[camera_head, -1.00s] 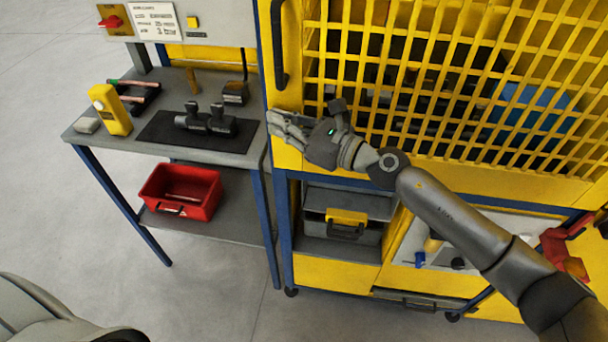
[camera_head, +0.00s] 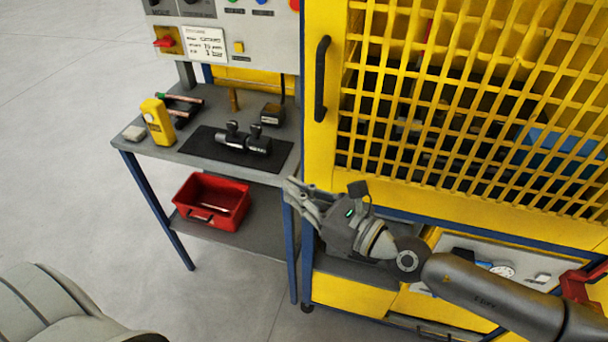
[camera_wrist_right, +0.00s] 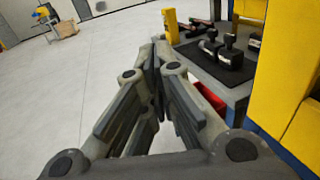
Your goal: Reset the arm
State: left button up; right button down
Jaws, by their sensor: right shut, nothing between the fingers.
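My right gripper (camera_head: 293,188) is shut and empty in the head view. It is in the air in front of the yellow cabinet's lower left corner, near the right end of the side table. In the right wrist view its fingers (camera_wrist_right: 157,55) meet at the tips, with nothing between them. My right arm (camera_head: 480,290) reaches in from the lower right. My left gripper is not in view.
The yellow caged cabinet (camera_head: 318,160) with a black handle (camera_head: 321,78) fills the right. The grey side table (camera_head: 160,150) carries a black mat (camera_head: 205,147) with a dark fitting (camera_head: 240,141) and a yellow device (camera_head: 158,122). A red bin (camera_head: 212,200) sits below. Floor at left is clear.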

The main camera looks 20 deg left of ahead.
notch_tip(320, 180, up, 6)
jog(key=w+d+m+t, duration=0.1)
jog(key=d+m+t, duration=0.1)
jog(key=m+t, duration=0.65)
jog(key=w+d+m+t+h, duration=0.5)
jog(key=d+m+h, duration=0.3)
jog(key=m, duration=1)
jog(key=s+d+f+m+g+h, duration=0.2)
jog(key=d+f+m+g+h, duration=0.15)
jog(key=d+f+m, duration=0.55)
jog(key=s+d+f+m+g+h, duration=0.3)
jog(key=d+f+m+h, duration=0.2)
jog(key=d+f+m, duration=0.45)
jog(key=s+d+f+m+g, duration=0.2)
jog(key=s+d+f+g, duration=0.3)
jog(key=s, duration=0.4)
jog(key=s+d+f+m+g, duration=0.2)
jog(key=s+d+f, duration=0.2)
jog(key=s+d, duration=0.4)
notch_tip(320, 180, down, 25)
jog(key=s+a+g, duration=0.2)
jog(key=s, duration=0.1)
jog(key=s+d+f, duration=0.1)
jog(key=s+f, duration=0.7)
jog(key=s+d+f+g+h, duration=0.1)
jog(key=s+d+f, duration=0.1)
jog(key=s+f, duration=0.6)
jog(key=shift+s+d+f, duration=0.25)
jog(key=shift+s+f, duration=0.15)
jog(key=shift+f, duration=0.1)
